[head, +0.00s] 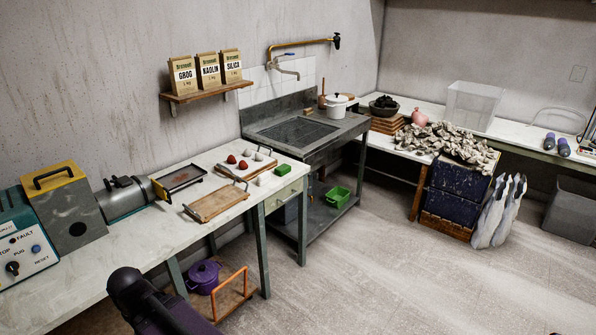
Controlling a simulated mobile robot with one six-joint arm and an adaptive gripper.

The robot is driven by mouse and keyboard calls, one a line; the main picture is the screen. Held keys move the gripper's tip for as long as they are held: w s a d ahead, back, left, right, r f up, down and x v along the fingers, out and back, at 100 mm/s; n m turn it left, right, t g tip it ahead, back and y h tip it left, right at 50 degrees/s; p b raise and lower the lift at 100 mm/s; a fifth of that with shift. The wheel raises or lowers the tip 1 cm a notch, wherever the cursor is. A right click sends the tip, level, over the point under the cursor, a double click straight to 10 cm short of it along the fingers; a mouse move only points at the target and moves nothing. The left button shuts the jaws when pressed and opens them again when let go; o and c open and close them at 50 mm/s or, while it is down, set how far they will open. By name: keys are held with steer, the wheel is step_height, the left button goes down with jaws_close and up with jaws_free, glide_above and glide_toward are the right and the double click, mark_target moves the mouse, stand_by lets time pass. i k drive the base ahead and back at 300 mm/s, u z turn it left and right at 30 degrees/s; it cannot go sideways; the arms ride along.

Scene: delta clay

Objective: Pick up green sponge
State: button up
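A small green block, which looks like the green sponge (283,169), lies on the right end of the white worktable (115,255), near its edge by the sink unit. A small pale lump (262,180) lies just left of it. Nothing touches the sponge from above. A dark part of my arm shows at the bottom left, well away from the sponge. My gripper's fingers are not in view.
A wooden board (216,203) and a tray with red and pale balls (240,166) lie left of the sponge. A sink unit (305,132) stands behind right, with a green basket (338,197) on its lower shelf. The floor (390,280) at front right is clear.

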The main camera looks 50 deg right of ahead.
mark_target(282, 170)
steer(key=z, duration=1.5)
steer(key=k, duration=0.9)
steer(key=i, duration=0.85)
